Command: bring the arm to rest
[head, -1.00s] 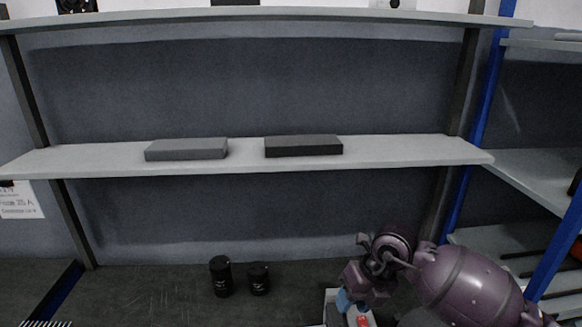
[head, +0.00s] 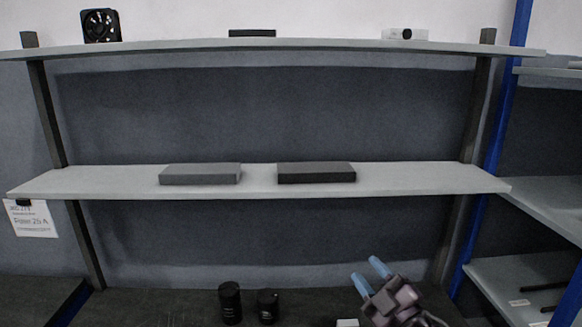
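My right gripper (head: 368,277) is at the lower right of the head view, its two light blue fingertips pointing up and to the left. The fingers stand apart with nothing between them. It is in front of the dark lower surface, below the middle shelf, to the right of two black cylinders, and touches neither. Most of the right arm is below the picture edge. My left gripper is not in view.
The middle shelf (head: 90,182) carries a grey box (head: 200,174) and a black box (head: 316,173). Two black cylinders (head: 230,303) (head: 267,306) stand on the dark lower surface. The top shelf (head: 180,47) holds a fan (head: 101,26). A blue post (head: 493,140) rises at right.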

